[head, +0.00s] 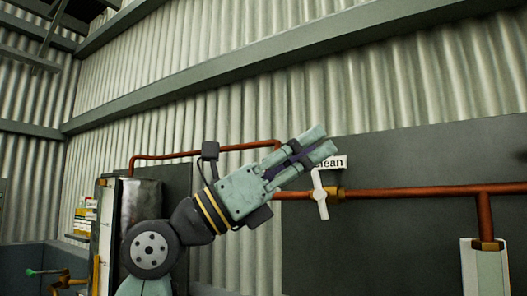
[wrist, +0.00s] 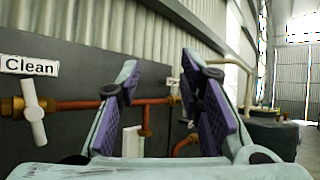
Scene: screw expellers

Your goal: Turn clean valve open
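The clean valve has a white handle (head: 319,196) on a brass fitting in a copper pipe. The handle stands near upright, across the pipe's line. In the wrist view the handle (wrist: 34,113) is at the far left, under the "Clean" label (wrist: 30,65). My gripper (head: 318,143) is pale green with purple pads and points up and right, above the handle in the head view, partly covering the label (head: 338,162). In the wrist view my gripper (wrist: 158,64) has its fingers apart with nothing between them; the valve is outside them, to the left.
The copper pipe (head: 410,191) runs along a dark panel (head: 400,240) to a junction at right, above a pale box (head: 484,270). Another labelled fitting (wrist: 174,90) shows farther along the pipe in the wrist view. A cluttered bench area is at the head view's lower left.

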